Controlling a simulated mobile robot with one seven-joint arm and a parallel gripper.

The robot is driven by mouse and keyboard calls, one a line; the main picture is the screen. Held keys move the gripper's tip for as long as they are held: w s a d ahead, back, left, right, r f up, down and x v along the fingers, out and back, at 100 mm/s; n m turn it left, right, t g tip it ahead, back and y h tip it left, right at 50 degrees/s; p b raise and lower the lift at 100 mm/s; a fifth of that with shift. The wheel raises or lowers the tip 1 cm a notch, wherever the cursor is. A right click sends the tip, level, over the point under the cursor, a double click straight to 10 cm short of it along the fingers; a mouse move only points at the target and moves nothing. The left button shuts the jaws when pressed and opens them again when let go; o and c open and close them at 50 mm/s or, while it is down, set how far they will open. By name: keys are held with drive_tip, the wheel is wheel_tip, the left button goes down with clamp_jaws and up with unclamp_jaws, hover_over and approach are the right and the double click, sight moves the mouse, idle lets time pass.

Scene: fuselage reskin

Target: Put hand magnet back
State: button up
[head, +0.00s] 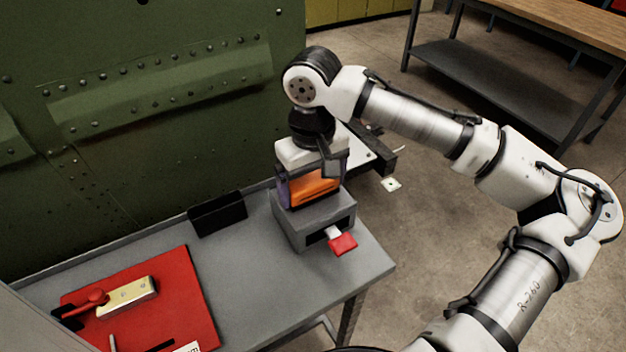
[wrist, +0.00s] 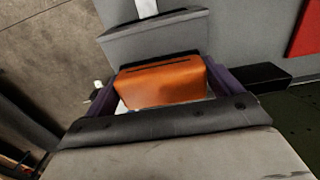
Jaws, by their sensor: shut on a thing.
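An orange block (head: 315,187), which I take to be the hand magnet, sits between the purple fingers of my gripper (head: 313,190). In the wrist view the orange block (wrist: 160,84) fills the gap between the fingers (wrist: 160,92), and my gripper is shut on it. The block is right above a grey box (head: 300,235) at the bench's right end. I cannot tell whether it touches the box top. The box has a dark front opening with a white and red tab (head: 343,243) sticking out. The block's underside is hidden.
A black block (head: 217,213) stands by the bench's back edge. A red mat (head: 190,285) at left holds a red-handled tool with a cream block (head: 127,295). The green riveted panel (head: 150,110) rises behind. Grey bench (head: 250,300) is bare in the middle.

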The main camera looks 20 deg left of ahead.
sight(313, 181)
drive_tip(key=shift+f, duration=0.15)
drive_tip(key=o, duration=0.7)
wheel_tip(313, 181, up, 12)
drive_tip(key=shift+r+b, duration=0.2)
drive_tip(key=shift+b, duration=0.15)
